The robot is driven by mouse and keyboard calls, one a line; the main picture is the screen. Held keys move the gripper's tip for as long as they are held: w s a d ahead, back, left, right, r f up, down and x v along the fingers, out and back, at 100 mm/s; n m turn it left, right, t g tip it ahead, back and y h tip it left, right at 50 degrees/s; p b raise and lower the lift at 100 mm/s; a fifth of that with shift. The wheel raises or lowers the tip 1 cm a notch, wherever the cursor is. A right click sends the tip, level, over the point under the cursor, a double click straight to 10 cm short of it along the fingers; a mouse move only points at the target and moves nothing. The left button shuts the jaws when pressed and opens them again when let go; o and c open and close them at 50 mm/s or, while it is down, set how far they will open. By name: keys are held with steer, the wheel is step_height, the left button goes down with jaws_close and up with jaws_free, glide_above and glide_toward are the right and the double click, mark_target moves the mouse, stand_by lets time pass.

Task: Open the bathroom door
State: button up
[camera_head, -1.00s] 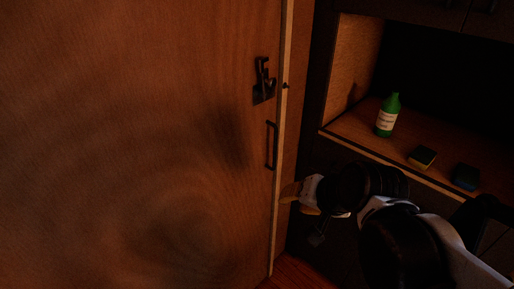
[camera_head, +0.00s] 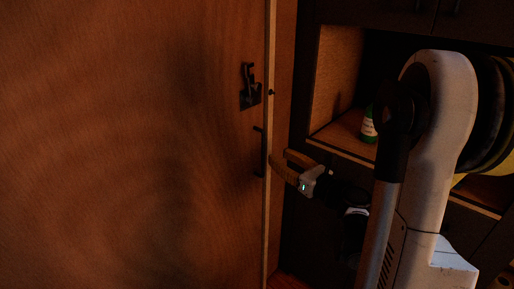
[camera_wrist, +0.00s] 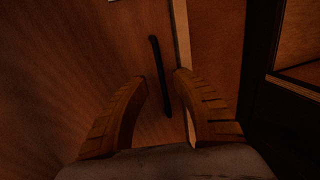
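The wooden bathroom door (camera_head: 150,150) fills the left of the head view. Its dark vertical bar handle (camera_head: 259,152) is near the right edge, below a dark latch plate (camera_head: 249,88). My gripper (camera_head: 279,161) is beside the handle at the door's edge. In the wrist view my gripper (camera_wrist: 161,79) is open, its two tan fingers spread. The handle (camera_wrist: 160,75) shows between and just beyond the fingertips. I see no finger closed on it. I cannot tell whether a finger touches the handle or the door. A narrow gap or lighter edge strip runs along the door's right side.
A dark cabinet with an open shelf (camera_head: 342,142) stands right of the door. A green bottle (camera_head: 368,127) on it is partly hidden by my arm. My arm covers much of the right side. Little floor shows.

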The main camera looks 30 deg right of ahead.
mark_target(264, 147)
steer(key=w, duration=0.2)
steer(key=w+a+b, duration=0.1)
steer(key=w, duration=0.5)
steer(key=shift+w+a+b, duration=0.2)
steer(key=shift+b, duration=0.1)
steer(key=shift+c, duration=0.5)
jaws_close()
